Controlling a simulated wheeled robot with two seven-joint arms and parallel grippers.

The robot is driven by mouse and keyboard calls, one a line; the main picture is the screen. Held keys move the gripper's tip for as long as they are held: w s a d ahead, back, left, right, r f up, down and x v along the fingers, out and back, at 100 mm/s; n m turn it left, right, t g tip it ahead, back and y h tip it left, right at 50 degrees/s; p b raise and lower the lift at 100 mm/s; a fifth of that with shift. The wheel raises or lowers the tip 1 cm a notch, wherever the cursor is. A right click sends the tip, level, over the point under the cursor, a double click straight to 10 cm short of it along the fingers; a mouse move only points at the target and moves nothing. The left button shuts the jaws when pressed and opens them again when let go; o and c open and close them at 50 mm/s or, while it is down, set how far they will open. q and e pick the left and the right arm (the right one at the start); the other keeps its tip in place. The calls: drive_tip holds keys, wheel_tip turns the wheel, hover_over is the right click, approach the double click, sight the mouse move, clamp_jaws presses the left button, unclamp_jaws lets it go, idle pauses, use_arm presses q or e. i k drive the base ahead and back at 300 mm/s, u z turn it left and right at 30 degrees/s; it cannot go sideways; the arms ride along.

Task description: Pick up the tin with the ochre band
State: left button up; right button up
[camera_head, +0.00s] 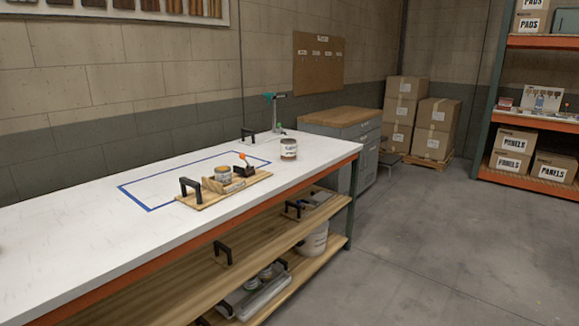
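A small tin (223,173) sits on a wooden board (195,201) on the white workbench, with a yellowish-brown, ochre-like band. A second tin (288,148) stands upright on the bench, to the right of the board and apart from it, with a pale label and a darker brown band. Both are small in the head view, and their band colours are hard to tell for sure. Neither of my grippers is in view.
The board has black handles and holds a wooden block and a black piece with an orange knob (242,156). Blue tape (150,209) outlines a rectangle on the bench (60,225). Shelves below hold trays and a white bucket (314,241). Open floor (430,260) lies right.

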sight(223, 175)
drive_tip(key=i, duration=1.5)
drive_tip(key=u, duration=0.55)
